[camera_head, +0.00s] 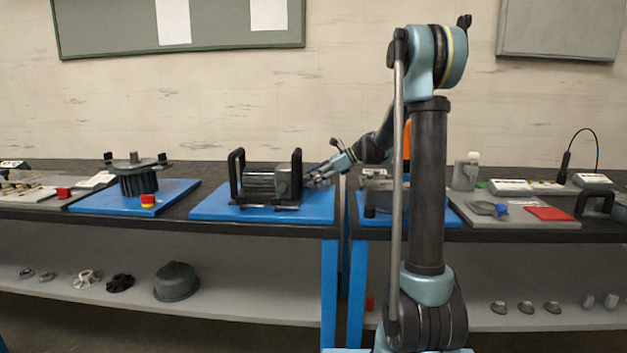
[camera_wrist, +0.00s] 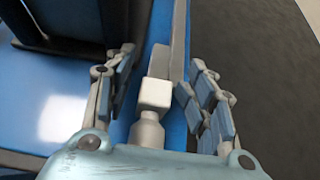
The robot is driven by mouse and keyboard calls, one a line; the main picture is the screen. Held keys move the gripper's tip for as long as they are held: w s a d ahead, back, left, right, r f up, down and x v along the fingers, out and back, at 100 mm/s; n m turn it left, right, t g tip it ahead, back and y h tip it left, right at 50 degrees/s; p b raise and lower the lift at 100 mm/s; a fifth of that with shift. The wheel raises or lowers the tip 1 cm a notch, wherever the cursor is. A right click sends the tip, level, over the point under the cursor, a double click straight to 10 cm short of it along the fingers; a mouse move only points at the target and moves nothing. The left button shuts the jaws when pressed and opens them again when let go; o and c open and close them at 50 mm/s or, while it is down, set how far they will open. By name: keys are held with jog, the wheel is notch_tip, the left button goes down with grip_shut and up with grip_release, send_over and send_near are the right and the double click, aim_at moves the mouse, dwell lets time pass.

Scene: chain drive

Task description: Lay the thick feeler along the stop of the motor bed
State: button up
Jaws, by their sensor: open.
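The motor bed (camera_head: 268,205) is on a blue board on the left bench, between two upright black handles, with a grey ribbed motor (camera_head: 260,184) on it. My gripper (camera_head: 316,180) is just right of the motor's right end, low over the board. In the wrist view my gripper (camera_wrist: 155,80) is open, its two jointed fingers apart. Between them are a pale grey block with a rounded neck (camera_wrist: 154,95) and a long narrow grey strip (camera_wrist: 180,40). I cannot tell whether either is the thick feeler or part of the stop. No finger clearly touches them.
The right handle (camera_head: 296,175) stands close to my gripper. Another blue board with a finned part (camera_head: 138,183) is farther left.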

jog(key=v, duration=1.1)
jog(key=shift+d, duration=0.4)
jog(key=shift+r, duration=0.1)
